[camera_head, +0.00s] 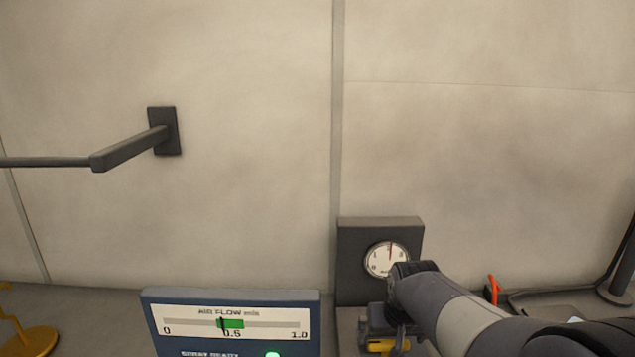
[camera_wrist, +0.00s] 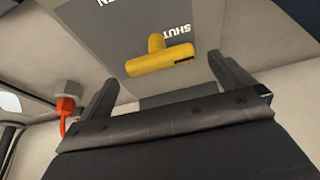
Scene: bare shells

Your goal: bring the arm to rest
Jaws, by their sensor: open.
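My arm (camera_head: 470,322) reaches in from the lower right of the head view, and its dark wrist end is in front of a grey box with a round gauge. In the wrist view my gripper (camera_wrist: 168,85) is open, with its two dark fingers wide apart. A yellow T-shaped handle (camera_wrist: 160,63) shows between and beyond the fingers, with clear gaps at both sides; nothing is held. The handle sits on a grey panel (camera_wrist: 130,40) marked "SHUT". Part of the yellow handle (camera_head: 380,346) also shows below my wrist in the head view.
The gauge box (camera_head: 360,229) stands close behind my wrist. A blue air flow display (camera_head: 230,294) stands to its left. A red-orange piece (camera_head: 493,289) and a dark stand (camera_head: 615,292) are at right. A dark wall bracket (camera_head: 130,149) juts out at upper left. The wall above my arm is clear.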

